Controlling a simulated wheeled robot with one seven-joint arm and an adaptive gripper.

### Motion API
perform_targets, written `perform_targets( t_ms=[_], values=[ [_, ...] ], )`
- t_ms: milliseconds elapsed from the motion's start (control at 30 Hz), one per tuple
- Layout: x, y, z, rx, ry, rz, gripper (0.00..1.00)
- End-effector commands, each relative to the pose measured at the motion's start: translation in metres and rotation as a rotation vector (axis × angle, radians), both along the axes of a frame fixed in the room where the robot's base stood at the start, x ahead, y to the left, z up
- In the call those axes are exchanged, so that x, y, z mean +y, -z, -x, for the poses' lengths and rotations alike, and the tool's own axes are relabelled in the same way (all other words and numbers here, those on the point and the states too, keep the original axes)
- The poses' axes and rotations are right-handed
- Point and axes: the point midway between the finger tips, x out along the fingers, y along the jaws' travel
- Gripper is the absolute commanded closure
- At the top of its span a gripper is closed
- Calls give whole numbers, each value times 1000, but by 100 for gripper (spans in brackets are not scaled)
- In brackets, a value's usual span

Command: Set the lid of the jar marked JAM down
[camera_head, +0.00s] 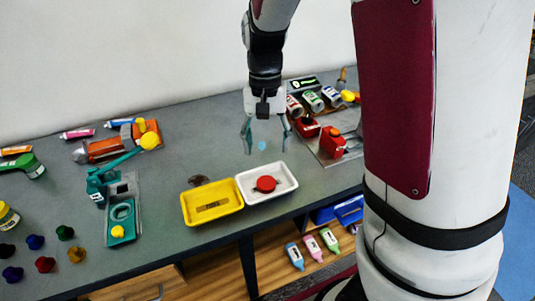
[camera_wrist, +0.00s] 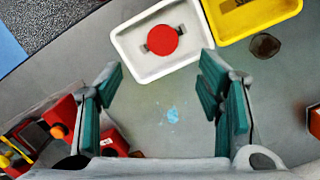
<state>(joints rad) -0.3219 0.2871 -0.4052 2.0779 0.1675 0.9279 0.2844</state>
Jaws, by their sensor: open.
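My gripper (camera_head: 266,136) is open and empty above the bench, behind the white tray. In the wrist view its two green fingers (camera_wrist: 160,72) stand wide apart with bare bench between them. A round red lid-like disc (camera_head: 265,184) lies in the white tray (camera_head: 289,170), apart from the fingers. The wrist view shows the red disc (camera_wrist: 162,40) over a dark bar in the white tray (camera_wrist: 126,42). No JAM marking is readable, so I cannot tell whether this is the jam jar's lid.
A yellow tray (camera_head: 187,209) adjoins the white tray, with a dark round piece (camera_head: 198,181) behind it. Several labelled containers (camera_head: 313,101) and a red device (camera_head: 332,144) stand right. A green device (camera_head: 97,184) and coloured knobs (camera_head: 45,264) are left. A pale blue spot (camera_wrist: 171,116) marks clear bench.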

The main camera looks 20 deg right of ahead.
Motion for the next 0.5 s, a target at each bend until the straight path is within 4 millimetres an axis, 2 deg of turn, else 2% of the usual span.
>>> perform_targets(
  t_ms=[133, 267, 500],
  values=[
    [0, -13, 3, -12, -8, -9, 39],
    [2, -36, 19, -55, -46, -40, 39],
    [5, -92, 74, -196, -182, -81, 39]
  ],
)
